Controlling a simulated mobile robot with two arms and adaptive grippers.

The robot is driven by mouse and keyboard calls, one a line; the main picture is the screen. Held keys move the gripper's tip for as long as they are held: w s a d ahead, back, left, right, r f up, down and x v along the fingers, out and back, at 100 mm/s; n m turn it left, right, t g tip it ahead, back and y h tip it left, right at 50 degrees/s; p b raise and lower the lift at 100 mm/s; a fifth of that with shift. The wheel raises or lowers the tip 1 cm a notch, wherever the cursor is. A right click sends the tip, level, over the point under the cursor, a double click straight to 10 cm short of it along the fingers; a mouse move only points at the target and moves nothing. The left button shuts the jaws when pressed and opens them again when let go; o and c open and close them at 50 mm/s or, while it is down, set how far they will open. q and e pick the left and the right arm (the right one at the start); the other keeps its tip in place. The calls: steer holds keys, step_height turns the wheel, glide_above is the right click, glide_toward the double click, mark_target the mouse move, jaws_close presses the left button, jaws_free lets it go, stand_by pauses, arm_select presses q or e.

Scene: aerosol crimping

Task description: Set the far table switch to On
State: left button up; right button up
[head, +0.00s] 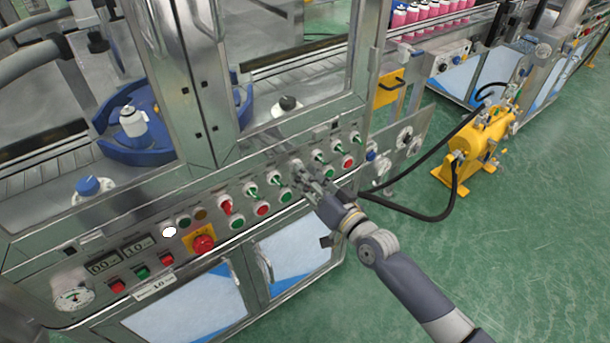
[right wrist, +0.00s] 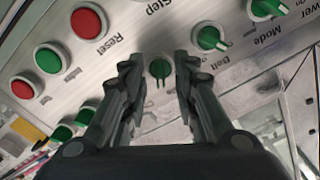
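The machine's control panel (head: 215,208) carries a row of green rotary switches and push buttons. My right gripper (head: 302,172) is at this panel, over the row of switches. In the right wrist view my right gripper (right wrist: 158,75) has its two fingers apart, one on each side of a green rotary switch (right wrist: 159,68). A gap shows between the fingers and the knob. The switch's label is hidden, so I cannot tell whether it is the far table switch. My left gripper is not in view.
Another green switch (right wrist: 210,38) sits close to the right finger. A red button (right wrist: 88,22) lies to the left. The red emergency stop (head: 203,244) is lower left on the panel. A yellow machine (head: 482,145) with black hoses stands on the floor at right.

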steer(key=v, duration=1.1)
steer(key=d+f+g+h, duration=0.15)
steer(key=d+f, duration=0.25)
steer(key=f, duration=0.6)
steer(key=d+f+g+h, duration=0.1)
steer(key=d+f+h, duration=0.25)
steer(key=f, duration=0.65)
steer(key=s+d+f+g+h, duration=0.1)
steer(key=s+d+f, duration=0.25)
steer(key=f, duration=0.45)
steer(key=s+d+f+g+h, duration=0.2)
steer(key=s+f, duration=0.3)
steer(key=f, duration=0.3)
steer(key=s+d+f+g+h, duration=0.1)
steer(key=s+f+g, duration=0.1)
steer(key=s+f, duration=0.4)
steer(key=s+d+f+n+g, duration=0.1)
steer(key=s+f+g, duration=0.2)
steer(key=s, duration=1.4)
steer(key=s+d+f+g+h, duration=0.1)
steer(key=s+f+g, duration=0.2)
steer(key=s+f, duration=0.6)
steer(key=s, duration=0.3)
steer(key=shift+d+f+h, duration=0.25)
steer(key=shift+d+h, duration=0.05)
steer(key=shift+d, duration=0.05)
